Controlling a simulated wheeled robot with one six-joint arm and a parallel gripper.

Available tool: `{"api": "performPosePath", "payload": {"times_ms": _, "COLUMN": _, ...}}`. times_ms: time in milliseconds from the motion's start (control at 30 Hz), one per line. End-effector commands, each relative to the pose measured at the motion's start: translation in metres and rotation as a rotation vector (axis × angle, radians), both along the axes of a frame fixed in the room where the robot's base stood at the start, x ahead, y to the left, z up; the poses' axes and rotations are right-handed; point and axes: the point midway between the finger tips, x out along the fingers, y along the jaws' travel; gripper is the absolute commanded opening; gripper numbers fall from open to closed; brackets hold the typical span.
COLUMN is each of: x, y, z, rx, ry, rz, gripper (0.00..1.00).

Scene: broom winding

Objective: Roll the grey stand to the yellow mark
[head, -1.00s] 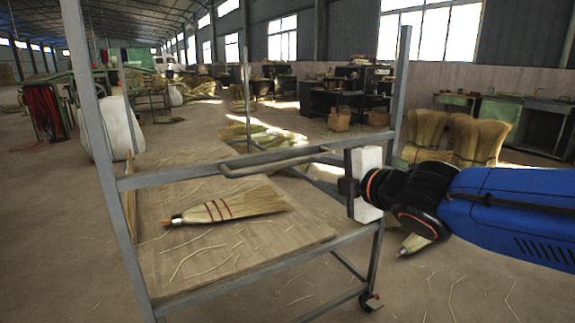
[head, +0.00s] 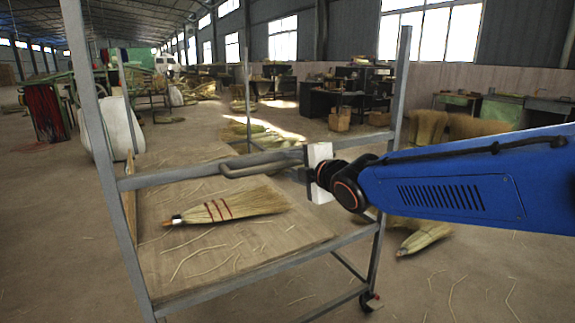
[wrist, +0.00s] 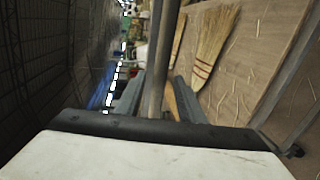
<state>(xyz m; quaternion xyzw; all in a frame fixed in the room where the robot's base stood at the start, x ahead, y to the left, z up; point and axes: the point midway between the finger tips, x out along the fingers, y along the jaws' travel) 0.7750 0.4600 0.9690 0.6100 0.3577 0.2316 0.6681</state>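The grey stand (head: 128,205) is a tall metal frame with a wooden shelf, filling the left and middle of the head view. A grey handle bar (head: 235,170) juts from its upper rail. My gripper (head: 283,158) is at the right part of this handle. In the wrist view the bar (wrist: 158,80) runs lengthwise between the two fingers of my gripper (wrist: 158,97), with a narrow gap showing beside it. The fingers look open around it. A caster (head: 370,300) shows under the stand's right post. I see no yellow mark.
A broom (head: 230,206) lies on the stand's shelf (head: 175,255) among loose straws; it also shows in the wrist view (wrist: 210,50). Another broom head (head: 425,236) lies on the floor at right, near standing straw bundles (head: 428,127). Floor at left is fairly clear.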

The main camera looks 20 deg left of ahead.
Motion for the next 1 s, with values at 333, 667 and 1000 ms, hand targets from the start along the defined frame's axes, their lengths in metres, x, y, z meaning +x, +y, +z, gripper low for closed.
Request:
{"api": "performPosePath", "payload": {"times_ms": 333, "x": 0.016, "y": 0.019, "z": -0.005, "rx": 0.0, "ry": 0.0, "rz": 0.0, "gripper": 0.36}}
{"api": "performPosePath", "payload": {"times_ms": 667, "x": 0.017, "y": 0.02, "z": -0.005, "rx": 0.0, "ry": 0.0, "rz": 0.0, "gripper": 0.26}}
{"api": "performPosePath", "payload": {"times_ms": 1000, "x": 0.017, "y": 0.021, "z": -0.005, "rx": 0.0, "ry": 0.0, "rz": 0.0, "gripper": 0.0}}
